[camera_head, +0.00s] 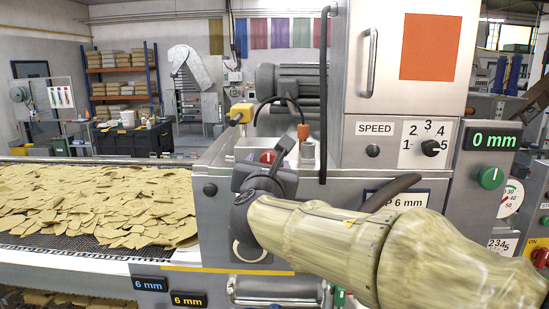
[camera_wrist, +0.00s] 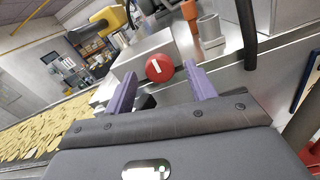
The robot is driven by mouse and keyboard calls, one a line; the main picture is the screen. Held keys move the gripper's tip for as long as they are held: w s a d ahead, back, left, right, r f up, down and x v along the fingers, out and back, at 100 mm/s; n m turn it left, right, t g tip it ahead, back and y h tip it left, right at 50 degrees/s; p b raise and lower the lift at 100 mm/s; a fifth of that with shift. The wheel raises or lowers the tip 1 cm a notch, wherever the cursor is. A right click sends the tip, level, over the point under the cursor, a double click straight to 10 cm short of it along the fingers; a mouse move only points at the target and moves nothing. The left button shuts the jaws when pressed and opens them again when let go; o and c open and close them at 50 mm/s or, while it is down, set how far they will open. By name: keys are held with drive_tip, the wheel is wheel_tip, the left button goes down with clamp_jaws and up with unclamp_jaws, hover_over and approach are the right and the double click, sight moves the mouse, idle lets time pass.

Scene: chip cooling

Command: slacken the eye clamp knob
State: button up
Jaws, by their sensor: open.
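A round red knob (camera_wrist: 159,68) with a white bar mark on its face shows in the wrist view, against a pale box-like block. I take it for the eye clamp knob. In the head view the red knob (camera_head: 267,157) shows just above my gripper (camera_head: 270,169), which partly hides its surroundings. In the wrist view, the two purple fingers of my gripper (camera_wrist: 161,86) are spread, with the knob between and a little beyond their tips. No contact shows. A yellow sensor head (camera_head: 241,113) stands above and left of the knob; it also appears in the wrist view (camera_wrist: 105,19).
A conveyor with yellow chips (camera_head: 105,205) runs at the left. An orange-topped fitting (camera_head: 304,132) and a dark vertical rod (camera_head: 324,95) stand right of the knob. The machine cabinet (camera_head: 385,90) with its SPEED dial is farther right.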

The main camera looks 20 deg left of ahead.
drive_tip(key=shift+w, duration=0.3)
drive_tip(key=c, duration=1)
